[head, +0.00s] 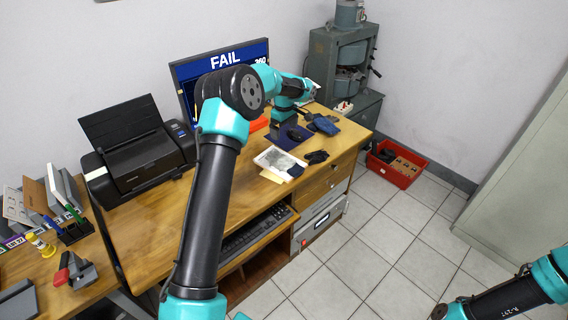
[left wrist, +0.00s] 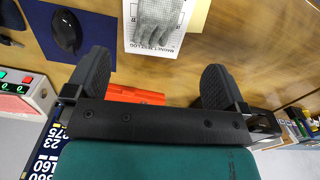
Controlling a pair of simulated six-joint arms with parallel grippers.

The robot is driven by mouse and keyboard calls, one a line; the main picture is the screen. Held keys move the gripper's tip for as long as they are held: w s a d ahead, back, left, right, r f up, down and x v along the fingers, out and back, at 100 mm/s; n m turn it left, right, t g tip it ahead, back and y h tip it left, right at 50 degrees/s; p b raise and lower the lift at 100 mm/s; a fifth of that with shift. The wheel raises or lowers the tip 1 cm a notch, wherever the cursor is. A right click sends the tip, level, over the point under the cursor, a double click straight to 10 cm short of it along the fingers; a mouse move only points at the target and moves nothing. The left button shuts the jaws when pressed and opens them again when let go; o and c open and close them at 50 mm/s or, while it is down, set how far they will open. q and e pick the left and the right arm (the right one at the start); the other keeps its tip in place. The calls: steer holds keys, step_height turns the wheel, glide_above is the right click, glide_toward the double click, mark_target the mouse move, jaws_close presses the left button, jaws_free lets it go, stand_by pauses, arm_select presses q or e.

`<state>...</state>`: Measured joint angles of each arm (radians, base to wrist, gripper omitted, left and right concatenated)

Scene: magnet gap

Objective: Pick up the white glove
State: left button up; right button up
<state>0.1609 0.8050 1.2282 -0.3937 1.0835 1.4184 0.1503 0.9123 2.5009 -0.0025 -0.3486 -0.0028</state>
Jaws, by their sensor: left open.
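A pale grey-white glove (head: 280,158) lies flat on a printed white sheet on the wooden desk. In the left wrist view the glove (left wrist: 157,14) is partly cut off by the top edge, beyond my fingertips. My left gripper (left wrist: 155,82) is open, with nothing held between its two dark fingers. In the head view my left gripper (head: 284,130) hangs over the desk near the blue mat, behind the glove. A dark glove (head: 315,157) and a blue glove-like item (head: 325,125) lie nearby. My right arm (head: 500,300) is at the lower right; its jaws are not clear.
A dark mouse (left wrist: 67,31) sits on a blue mat (head: 274,141). An orange object (left wrist: 140,95) lies beneath my left gripper. The printer (head: 140,155) and monitor (head: 185,75) stand at the back. A red bin (head: 397,164) is on the floor. The desk's front middle is clear.

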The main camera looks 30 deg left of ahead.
arm_select(q)
glide_above(284, 160)
step_height(284, 160, down, 11)
steer(key=shift+f, duration=0.1)
stand_by(0.4)
steer(key=shift+f, duration=2.55)
steer(key=shift+c, duration=0.2)
steer(key=c, duration=0.7)
